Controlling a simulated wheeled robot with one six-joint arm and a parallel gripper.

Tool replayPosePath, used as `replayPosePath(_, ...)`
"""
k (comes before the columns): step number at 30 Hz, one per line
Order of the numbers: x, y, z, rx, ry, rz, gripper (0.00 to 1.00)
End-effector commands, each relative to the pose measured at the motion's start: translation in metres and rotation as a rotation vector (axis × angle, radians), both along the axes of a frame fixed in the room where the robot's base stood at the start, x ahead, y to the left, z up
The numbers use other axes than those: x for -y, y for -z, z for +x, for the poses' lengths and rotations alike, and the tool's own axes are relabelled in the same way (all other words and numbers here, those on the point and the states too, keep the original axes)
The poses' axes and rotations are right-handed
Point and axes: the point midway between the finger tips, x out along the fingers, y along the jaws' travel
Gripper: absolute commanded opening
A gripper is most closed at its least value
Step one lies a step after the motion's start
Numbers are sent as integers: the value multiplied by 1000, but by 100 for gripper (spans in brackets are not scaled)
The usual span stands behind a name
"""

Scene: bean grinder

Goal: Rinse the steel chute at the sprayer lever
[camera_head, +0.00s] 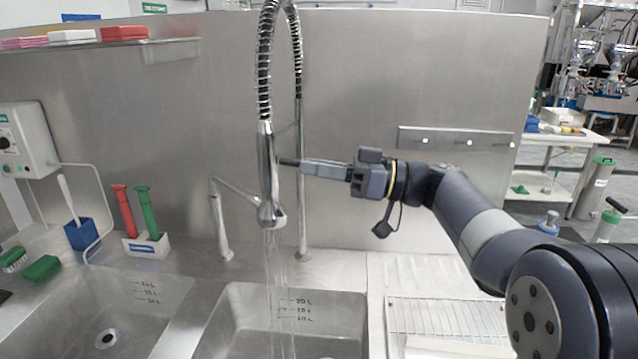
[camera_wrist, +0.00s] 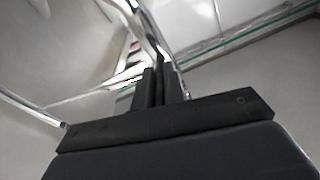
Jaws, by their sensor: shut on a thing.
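The steel sprayer (camera_head: 267,175) hangs nose down from its spring hose over the right sink (camera_head: 235,310). Water runs from its head down into that sink. My gripper (camera_head: 290,163) reaches in from the right and is shut on the dark sprayer lever (camera_head: 288,161) at the sprayer's side. In the wrist view the fingers (camera_wrist: 160,88) are close together, with the shiny sprayer (camera_wrist: 148,28) just beyond their tips. I cannot make out the steel chute for sure; the water's lower end in the sink is cut off by the picture's edge.
A left sink (camera_head: 85,310) is empty. A drain rack (camera_head: 450,318) lies right of the sinks, with a pale piece (camera_head: 432,347) at its front. A thin faucet (camera_head: 222,230) stands behind the sprayer. A holder (camera_head: 147,246) with red and green tools stands left.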

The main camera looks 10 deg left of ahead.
Motion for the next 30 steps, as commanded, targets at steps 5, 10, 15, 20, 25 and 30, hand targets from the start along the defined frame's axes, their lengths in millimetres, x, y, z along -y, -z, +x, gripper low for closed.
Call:
replayPosePath(5, 0, 2, 0, -1, 0, 18, 0)
replayPosePath(10, 0, 0, 0, -2, 0, 20, 0)
replayPosePath(15, 0, 0, 0, -2, 0, 20, 12)
replayPosePath(20, 0, 1, 0, -1, 0, 19, 25)
replayPosePath(25, 0, 1, 0, -2, 0, 19, 33)
replayPosePath(30, 1, 1, 0, -2, 0, 19, 33)
